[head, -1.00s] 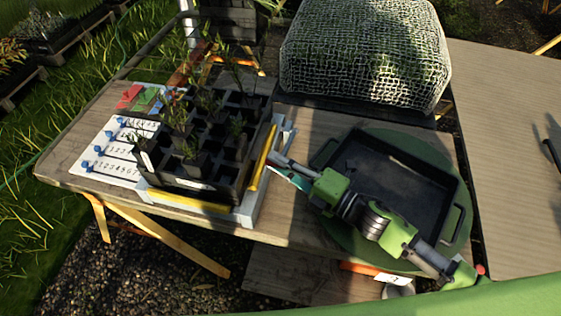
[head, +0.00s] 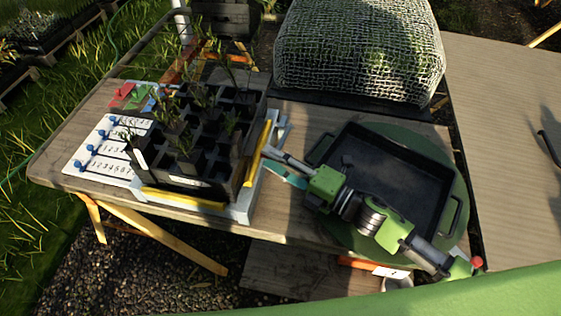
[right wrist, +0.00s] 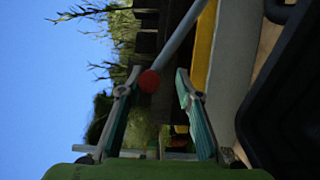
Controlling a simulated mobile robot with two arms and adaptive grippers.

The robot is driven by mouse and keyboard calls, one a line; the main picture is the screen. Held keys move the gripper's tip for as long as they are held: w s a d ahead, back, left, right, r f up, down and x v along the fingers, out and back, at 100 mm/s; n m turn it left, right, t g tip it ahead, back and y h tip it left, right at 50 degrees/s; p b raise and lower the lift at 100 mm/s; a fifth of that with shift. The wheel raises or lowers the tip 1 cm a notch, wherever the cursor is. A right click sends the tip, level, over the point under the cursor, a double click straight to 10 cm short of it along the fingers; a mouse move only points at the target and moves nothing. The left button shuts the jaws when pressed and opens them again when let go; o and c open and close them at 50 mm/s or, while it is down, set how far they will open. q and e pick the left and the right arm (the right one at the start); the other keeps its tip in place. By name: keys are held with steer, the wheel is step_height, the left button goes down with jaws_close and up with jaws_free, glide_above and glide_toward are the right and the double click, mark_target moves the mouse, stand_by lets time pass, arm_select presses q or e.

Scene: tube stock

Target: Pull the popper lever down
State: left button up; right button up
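The lever shows in the right wrist view as a grey rod (right wrist: 178,43) with a red ball (right wrist: 149,81) at its end. My right gripper (right wrist: 158,84) is open, with one finger on each side of the ball. The ball is close to the left finger in that view; I cannot tell whether they touch. In the head view my right gripper (head: 274,160) is beside the right side of the white popper frame (head: 238,212) with yellow bars. A black cell tray of seedlings (head: 228,182) sits on this frame. I cannot clearly pick out the lever there. My left gripper is not in view.
A black handled tray (head: 400,180) lies on a green round plate (head: 460,205) under my right arm. A mesh-covered dome (head: 360,50) stands behind. A numbered white board (head: 100,150) lies at the left of the wooden table (head: 305,118).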

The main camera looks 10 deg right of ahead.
steer(key=v, duration=1.2)
stand_by(0.4)
